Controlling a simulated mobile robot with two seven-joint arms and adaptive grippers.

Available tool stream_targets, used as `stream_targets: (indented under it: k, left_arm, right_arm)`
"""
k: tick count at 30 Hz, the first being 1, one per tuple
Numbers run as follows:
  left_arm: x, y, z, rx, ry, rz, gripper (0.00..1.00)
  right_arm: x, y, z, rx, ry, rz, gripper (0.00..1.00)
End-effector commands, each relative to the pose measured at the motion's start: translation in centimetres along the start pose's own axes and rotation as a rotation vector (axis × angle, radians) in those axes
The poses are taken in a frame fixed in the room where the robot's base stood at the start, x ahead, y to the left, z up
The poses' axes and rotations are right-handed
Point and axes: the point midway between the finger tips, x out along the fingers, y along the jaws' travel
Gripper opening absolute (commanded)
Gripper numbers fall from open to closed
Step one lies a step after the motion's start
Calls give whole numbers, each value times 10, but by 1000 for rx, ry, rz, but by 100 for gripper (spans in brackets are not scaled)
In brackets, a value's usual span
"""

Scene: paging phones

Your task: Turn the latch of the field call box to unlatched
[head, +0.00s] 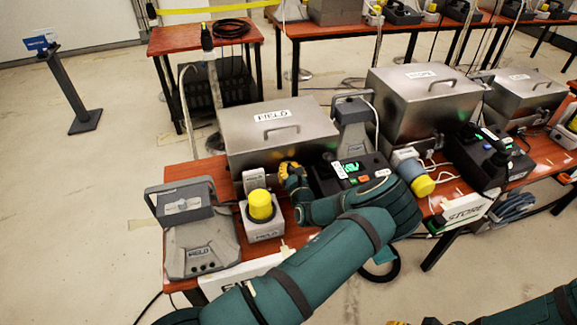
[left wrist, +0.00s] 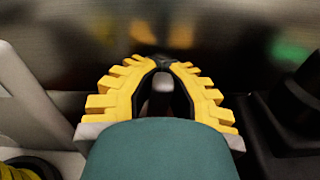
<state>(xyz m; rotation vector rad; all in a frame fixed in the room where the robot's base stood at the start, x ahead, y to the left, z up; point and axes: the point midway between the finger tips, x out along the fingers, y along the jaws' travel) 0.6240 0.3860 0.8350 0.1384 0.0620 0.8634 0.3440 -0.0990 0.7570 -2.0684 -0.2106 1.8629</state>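The field call box (head: 265,140) is a large grey metal case with a FIELD label and a lid handle, on the near wooden table. My left gripper (head: 290,170) is right at its lower front face, and it hides the latch area in the head view. In the left wrist view the yellow fingers (left wrist: 163,66) curve together until their dark tips meet, close to the metal front (left wrist: 80,45). A small grey piece shows between the fingers; I cannot tell whether it is the latch. Only a yellow bit of my right gripper (head: 398,322) shows at the bottom edge.
A yellow-topped beacon (head: 261,206) and a grey FIELD unit (head: 199,245) stand left of my left gripper. The STORE call box (head: 420,105) stands further right. Free floor lies to the left.

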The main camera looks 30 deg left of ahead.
Motion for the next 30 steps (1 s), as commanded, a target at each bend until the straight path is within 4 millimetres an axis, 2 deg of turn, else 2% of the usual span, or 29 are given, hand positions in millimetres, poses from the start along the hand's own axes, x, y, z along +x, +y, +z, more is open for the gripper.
stream_targets:
  k: [3, 12, 30]
  left_arm:
    - [-3, -1, -1, 99, 9, -3, 0]
    - [-3, -2, -3, 384, 11, -5, 0]
    - [-4, -4, -8, 953, 11, -9, 0]
  right_arm:
    - [-12, -4, -2, 2, 4, 0, 47]
    - [-29, -11, -11, 7, 23, 2, 47]
    - [-46, -17, -19, 13, 42, 4, 47]
